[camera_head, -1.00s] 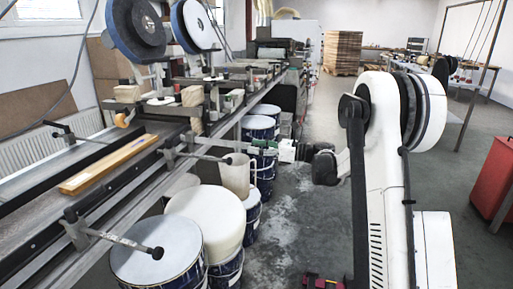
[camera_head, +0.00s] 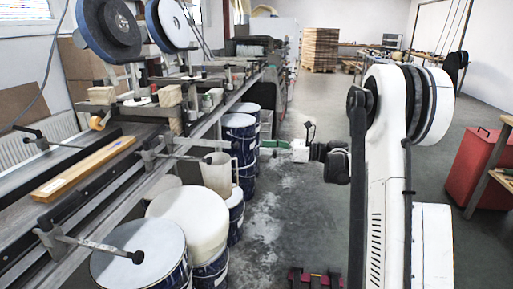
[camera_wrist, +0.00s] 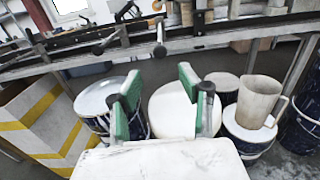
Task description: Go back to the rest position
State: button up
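My gripper (camera_head: 268,147) is at the end of my arm, in the middle of the head view. It points left toward the conveyor, above the aisle beside the drums. In the wrist view, its two green fingers (camera_wrist: 158,92) stand wide apart with nothing held between them. A pale jug (camera_head: 217,175) stands on a drum, left of and below the gripper in the head view. The jug also shows in the wrist view (camera_wrist: 258,104), to the right of the fingers and apart from them.
The conveyor (camera_head: 112,184) runs along the left, with a wooden plank (camera_head: 85,167) on it and rods jutting out. Several lidded drums (camera_head: 138,250) line its side. A red cabinet (camera_head: 477,170) stands at the right. The aisle floor (camera_head: 320,210) is mostly clear.

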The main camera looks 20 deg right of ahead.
jog(key=shift+s+d, duration=0.2)
jog(key=shift+d, duration=0.05)
dwell(0.4)
jog(key=s+a+r+n+g+h+p, duration=0.1)
jog(key=s+a+r+n+h, duration=0.1)
jog(key=s+a+r+n, duration=0.3)
jog(key=s+a+n+g+h+p, duration=0.1)
jog(key=s+a+g+h+p, duration=0.15)
jog(key=a, duration=0.45)
jog(key=s+a+r+n+h+p, duration=0.1)
jog(key=s+a+r+n+h, duration=0.15)
jog(key=s+a, duration=0.3)
jog(key=s+a+n+h+p, duration=0.3)
jog(key=s+n+h+p, duration=0.2)
jog(key=s+n, duration=1.1)
jog(key=s+h, duration=0.2)
jog(key=s, duration=0.5)
jog(key=shift+s+f+n+h, duration=0.2)
jog(key=shift+s+n+h, duration=0.1)
jog(key=shift+s+n, duration=0.05)
